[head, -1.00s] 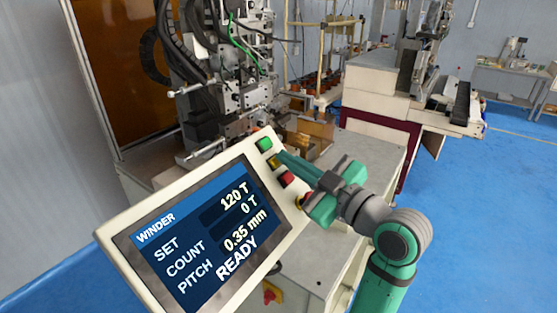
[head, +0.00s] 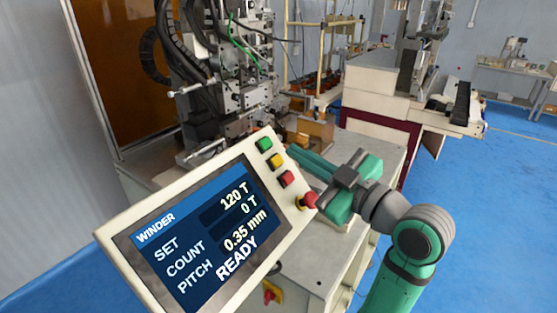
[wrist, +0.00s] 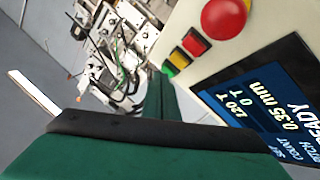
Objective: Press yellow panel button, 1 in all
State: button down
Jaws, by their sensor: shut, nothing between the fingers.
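The control panel (head: 140,282) is tilted, with a screen that reads READY and COUNT 0 T. Along its right edge are a green button (head: 264,144), the yellow button (head: 276,160), a red button (head: 286,178) and a red mushroom knob (head: 309,200). My gripper (head: 292,152) is shut and empty, its fingertips to the right of the yellow button and apart from it in the head view. In the wrist view the yellow button (wrist: 180,59) shows between the red and green buttons, to the right of my shut fingers.
The winding machine (head: 220,80) with cables and metal blocks stands behind the panel. A machine cabinet (head: 330,255) is below my arm. A second white machine (head: 385,90) stands farther back. Blue floor (head: 500,200) is clear on the right.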

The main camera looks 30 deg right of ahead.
jog(key=shift+s+d+r, duration=0.25)
jog(key=shift+s+r, duration=0.3)
jog(key=shift+s, duration=0.05)
jog(key=shift+s+d+r, duration=0.2)
jog(key=shift+s+r, duration=0.3)
jog(key=shift+s, duration=0.05)
